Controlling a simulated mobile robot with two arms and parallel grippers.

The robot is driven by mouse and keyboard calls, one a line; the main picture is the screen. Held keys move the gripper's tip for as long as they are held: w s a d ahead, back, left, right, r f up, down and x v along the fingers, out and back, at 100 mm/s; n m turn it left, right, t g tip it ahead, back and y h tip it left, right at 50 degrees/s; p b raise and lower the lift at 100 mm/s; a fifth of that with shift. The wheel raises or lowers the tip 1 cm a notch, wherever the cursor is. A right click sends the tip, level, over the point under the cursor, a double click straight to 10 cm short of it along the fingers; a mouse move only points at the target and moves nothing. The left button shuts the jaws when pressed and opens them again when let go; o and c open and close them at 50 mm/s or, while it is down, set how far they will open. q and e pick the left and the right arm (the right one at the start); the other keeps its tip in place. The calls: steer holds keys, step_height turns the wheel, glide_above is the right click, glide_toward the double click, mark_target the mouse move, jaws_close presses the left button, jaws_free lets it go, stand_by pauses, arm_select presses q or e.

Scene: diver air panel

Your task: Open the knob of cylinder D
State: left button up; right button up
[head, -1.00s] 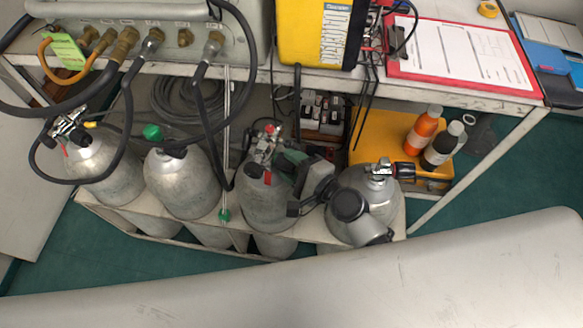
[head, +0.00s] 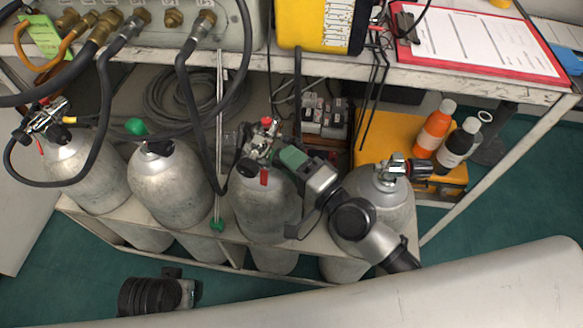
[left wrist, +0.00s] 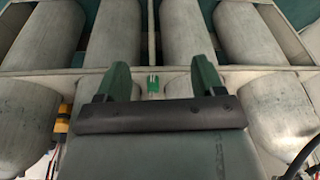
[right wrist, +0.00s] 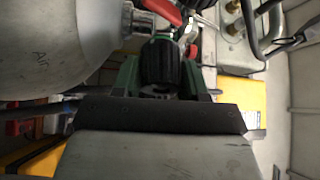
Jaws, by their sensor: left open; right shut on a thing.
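Several grey cylinders stand in a rack under the bench. In the head view my right gripper (head: 288,156) reaches the valve (head: 262,146) of the third cylinder (head: 262,205) from the left. I can read no letter D on it. In the right wrist view my right gripper (right wrist: 162,80) is shut on a ribbed black knob (right wrist: 160,62), with green fingers on both sides of it. The cylinder body (right wrist: 60,45), marked "Air", lies at the left there. My left gripper (left wrist: 163,82) is open and empty, facing the lower cylinders in the left wrist view.
The rightmost cylinder (head: 375,195) has its own valve and black knob (head: 420,168), close to my right arm. Hoses (head: 105,100) hang from the panel on the left. Orange (head: 434,130) and black (head: 458,145) bottles stand at right. The bench edge (head: 440,80) runs above.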

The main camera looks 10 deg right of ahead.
arm_select(q)
steer(key=b+v, duration=0.2)
steer(key=v, duration=0.4)
arm_select(e)
steer(key=shift+f+n+y, duration=0.1)
steer(key=shift+n+y, duration=0.2)
steer(key=shift+n, duration=0.9)
steer(key=shift+n+y+b, duration=0.5)
steer(key=shift+n+b, duration=0.2)
steer(key=shift+b, duration=0.05)
steer(key=shift+n+y+b, duration=0.4)
steer(key=shift+n+b, duration=0.5)
steer(key=shift+n, duration=0.2)
steer(key=n+y+b, duration=0.1)
steer(key=n, duration=0.2)
steer(key=shift+b, duration=0.3)
arm_select(q)
steer(key=w+d+r+t+h, duration=0.1)
steer(key=w+d+r+t, duration=0.1)
steer(key=w+t, duration=0.3)
steer(key=w+d+r+t+h, duration=0.1)
steer(key=w+d+r+t, duration=0.1)
steer(key=w+t, duration=0.4)
steer(key=shift+w+d+r+m+h, duration=0.3)
steer(key=shift+w+r+h, duration=0.15)
steer(key=shift+r, duration=0.25)
arm_select(e)
steer(key=shift+n+y, duration=0.3)
